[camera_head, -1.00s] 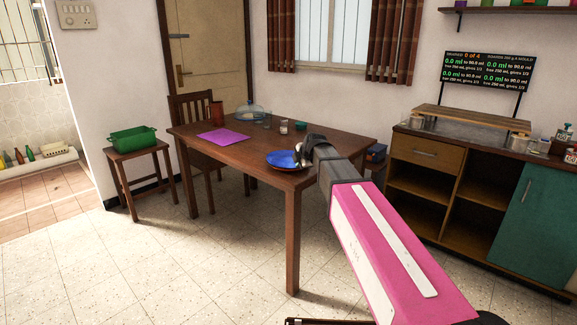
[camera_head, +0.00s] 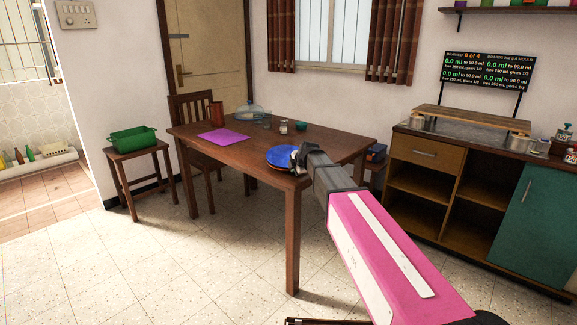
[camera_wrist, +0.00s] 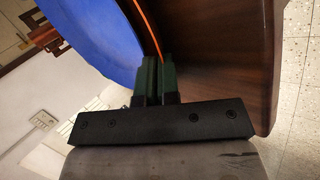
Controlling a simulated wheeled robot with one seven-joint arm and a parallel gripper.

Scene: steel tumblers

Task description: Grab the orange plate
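A blue plate (camera_head: 280,157) lies near the front right corner of the wooden table. It fills the upper left of the wrist view (camera_wrist: 85,40). A thin orange edge (camera_wrist: 148,25), which looks like the rim of the orange plate, runs alongside it, with the blue plate covering its face. My gripper (camera_wrist: 159,75) is at this edge, its two dark green fingers close together with the orange rim running in between them. It looks shut on that rim, though the contact itself is hidden. In the head view my gripper (camera_head: 297,160) covers the plates' right side.
The table (camera_head: 330,145) also bears a purple mat (camera_head: 224,136), a red cup (camera_head: 217,114), a glass dome (camera_head: 249,112) and small jars. A green crate (camera_head: 132,139) stands on a stool at left. A counter (camera_head: 450,150) is at right.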

